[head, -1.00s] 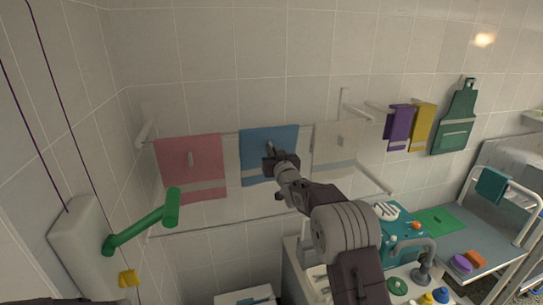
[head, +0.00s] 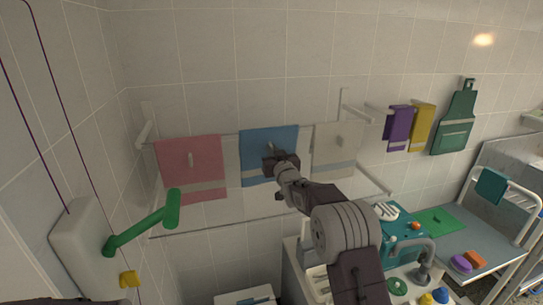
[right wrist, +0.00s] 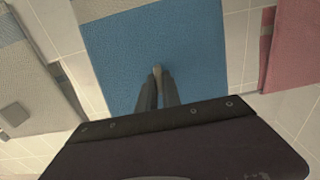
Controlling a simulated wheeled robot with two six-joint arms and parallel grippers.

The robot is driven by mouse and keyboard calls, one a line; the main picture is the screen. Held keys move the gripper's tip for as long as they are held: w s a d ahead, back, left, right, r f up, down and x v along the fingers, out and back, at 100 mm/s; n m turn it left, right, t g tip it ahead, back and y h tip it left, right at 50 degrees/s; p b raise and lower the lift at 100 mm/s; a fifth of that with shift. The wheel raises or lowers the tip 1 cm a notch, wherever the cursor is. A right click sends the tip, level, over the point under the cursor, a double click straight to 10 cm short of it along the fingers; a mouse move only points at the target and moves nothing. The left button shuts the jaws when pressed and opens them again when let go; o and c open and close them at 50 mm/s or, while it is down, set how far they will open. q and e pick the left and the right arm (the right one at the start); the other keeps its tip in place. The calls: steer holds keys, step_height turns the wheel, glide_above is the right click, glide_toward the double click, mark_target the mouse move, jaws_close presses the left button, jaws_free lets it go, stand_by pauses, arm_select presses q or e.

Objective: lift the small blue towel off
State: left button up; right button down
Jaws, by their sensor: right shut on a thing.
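The small blue towel (head: 262,140) hangs over the rail between a pink towel (head: 205,160) and a pale grey towel (head: 325,155). It has a lighter band near its lower edge and a small upright tab on its front. My right gripper (head: 272,154) is in front of the towel, its fingers closed around this tab. In the right wrist view the blue towel (right wrist: 200,45) fills the middle, and the fingers of the gripper (right wrist: 157,80) come together on the tab. The towel still hangs on the rail. My left gripper is not in view.
The rail sits on white wall brackets (head: 145,132), with a lower bar beneath. A green handle (head: 145,225) juts out at the left. Purple (head: 398,125) and yellow (head: 422,125) towels and a green apron (head: 456,120) hang to the right. A tap (head: 425,255) stands below right.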

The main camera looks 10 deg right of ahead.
step_height(320, 180, up, 12)
steer(key=p, duration=0.6)
steer(key=shift+s+r, duration=0.15)
steer(key=shift+s, duration=0.3)
steer(key=s+b, duration=0.9)
steer(key=s, duration=0.3)
steer(key=shift+d+f, duration=0.25)
steer(key=shift+f, duration=0.2)
